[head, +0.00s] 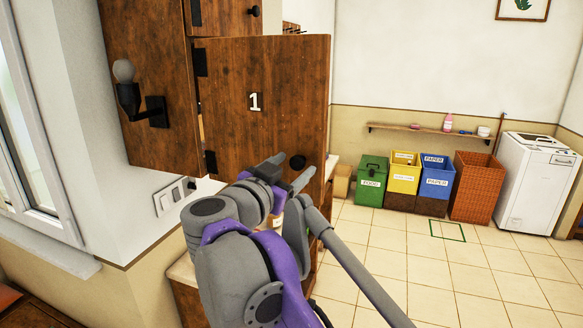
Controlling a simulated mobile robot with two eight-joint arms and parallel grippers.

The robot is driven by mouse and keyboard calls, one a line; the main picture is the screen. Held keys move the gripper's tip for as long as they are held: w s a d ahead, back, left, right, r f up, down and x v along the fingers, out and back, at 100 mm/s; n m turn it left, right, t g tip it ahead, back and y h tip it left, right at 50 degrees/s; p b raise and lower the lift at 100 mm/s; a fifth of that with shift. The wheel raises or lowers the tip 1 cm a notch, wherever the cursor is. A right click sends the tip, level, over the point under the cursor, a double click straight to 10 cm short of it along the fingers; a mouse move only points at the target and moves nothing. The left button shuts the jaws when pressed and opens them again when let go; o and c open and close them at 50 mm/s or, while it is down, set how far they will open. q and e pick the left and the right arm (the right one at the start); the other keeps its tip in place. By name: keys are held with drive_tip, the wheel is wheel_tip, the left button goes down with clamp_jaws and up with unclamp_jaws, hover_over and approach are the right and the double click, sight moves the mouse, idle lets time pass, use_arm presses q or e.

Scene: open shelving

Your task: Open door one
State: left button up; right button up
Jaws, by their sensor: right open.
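Door one (262,95) is a dark brown wooden panel with a white "1" on it. It hangs on black hinges at its left edge and stands swung out from the wooden cabinet (160,95), its right edge reaching past the cabinet above. What lies behind it is mostly hidden. Its round black knob (297,161) is near the lower right. My right gripper (289,171) is open in front of the door, fingertips close to the knob. I cannot tell whether they touch it. My left gripper is out of view.
Another cabinet door (225,18) with a black knob is above. A wall lamp (128,85) sticks out at the left. A green food bin (371,181), yellow bin (404,172), blue paper bin (436,178), basket (476,188) and white washer (537,180) stand at the back. The tiled floor (450,270) is clear.

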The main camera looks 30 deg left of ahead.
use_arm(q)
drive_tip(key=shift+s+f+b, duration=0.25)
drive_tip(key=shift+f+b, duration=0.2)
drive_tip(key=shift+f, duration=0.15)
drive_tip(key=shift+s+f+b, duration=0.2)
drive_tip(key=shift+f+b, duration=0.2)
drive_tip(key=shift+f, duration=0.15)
use_arm(e)
drive_tip(key=s, duration=1.1)
drive_tip(key=shift+d, duration=0.2)
drive_tip(key=shift+w, duration=0.1)
